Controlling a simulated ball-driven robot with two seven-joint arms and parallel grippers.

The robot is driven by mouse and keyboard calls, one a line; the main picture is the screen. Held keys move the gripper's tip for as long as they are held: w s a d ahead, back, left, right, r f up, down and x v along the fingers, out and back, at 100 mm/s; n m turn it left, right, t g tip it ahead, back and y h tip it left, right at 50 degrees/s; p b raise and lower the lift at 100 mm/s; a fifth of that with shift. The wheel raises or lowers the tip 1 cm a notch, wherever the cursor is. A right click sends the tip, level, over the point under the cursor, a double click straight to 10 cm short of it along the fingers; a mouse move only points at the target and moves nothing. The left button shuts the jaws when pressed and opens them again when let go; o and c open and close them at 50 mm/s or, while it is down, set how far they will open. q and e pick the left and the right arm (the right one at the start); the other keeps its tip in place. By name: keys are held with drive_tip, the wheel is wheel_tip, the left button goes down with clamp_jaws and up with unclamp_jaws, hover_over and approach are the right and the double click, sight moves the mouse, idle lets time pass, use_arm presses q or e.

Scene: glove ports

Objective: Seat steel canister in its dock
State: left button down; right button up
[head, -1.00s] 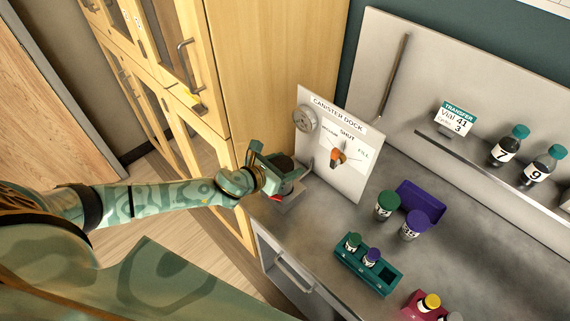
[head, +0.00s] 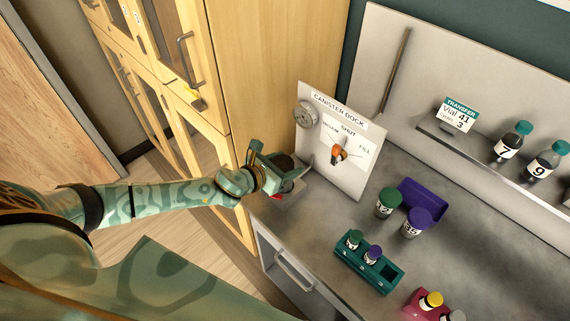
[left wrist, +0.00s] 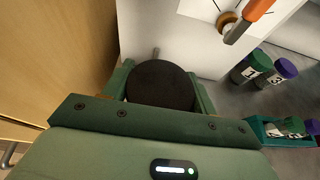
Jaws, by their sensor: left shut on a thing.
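My left gripper (head: 272,171) is shut on the steel canister (head: 283,164) in front of the dock panel, at the counter's left end. In the left wrist view the canister's dark round top (left wrist: 160,84) shows between the green fingers; its lower part is hidden. The white panel (head: 312,151) is marked CANISTER DOCK and carries a gauge (head: 306,115) and an orange-handled valve (head: 340,152) with SHUT, VACUUM and FILL marks. A pale plate (head: 291,197) shows under the gripper. I cannot tell whether the canister touches it. My right gripper is not in view.
Green-capped and purple-capped jars (head: 388,202) stand by a purple tray (head: 424,192). A teal rack (head: 388,276) with small vials and a pink rack (head: 416,307) are nearer. Bottles (head: 511,142) stand on a shelf. A wooden cabinet (head: 270,70) rises close left of the dock.

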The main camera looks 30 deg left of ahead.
use_arm(q)
drive_tip(key=shift+s+f, duration=0.15)
drive_tip(key=shift+f, duration=0.1)
drive_tip(key=c, duration=0.7)
unclamp_jaws()
drive_tip(key=p+v, duration=0.3)
drive_tip(key=v, duration=0.7)
drive_tip(key=shift+s+a+r, duration=0.15)
drive_tip(key=shift+s+r, duration=0.1)
